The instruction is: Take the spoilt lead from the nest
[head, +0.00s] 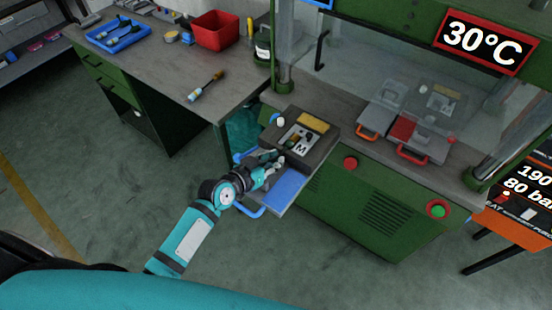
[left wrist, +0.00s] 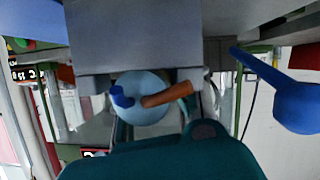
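A dark block (head: 317,150) with a recessed top, a pale insert marked M and a yellow patch sits at the front left of the press bench; it looks like the nest. My left gripper (head: 279,161) is at its front left edge, above a blue plate (head: 287,186). Whether its fingers are closed or touch anything is too small to tell. In the left wrist view a pale blue round end with a blue stub and a brown stub (left wrist: 168,95), perhaps the lead, shows below a grey block (left wrist: 135,38). My right gripper is not in view.
A blue handle (head: 250,211) sticks out below the block. The left bench holds a red bin (head: 218,31), a blue tray (head: 117,35) and a screwdriver-like tool (head: 205,86). Floor in front is clear.

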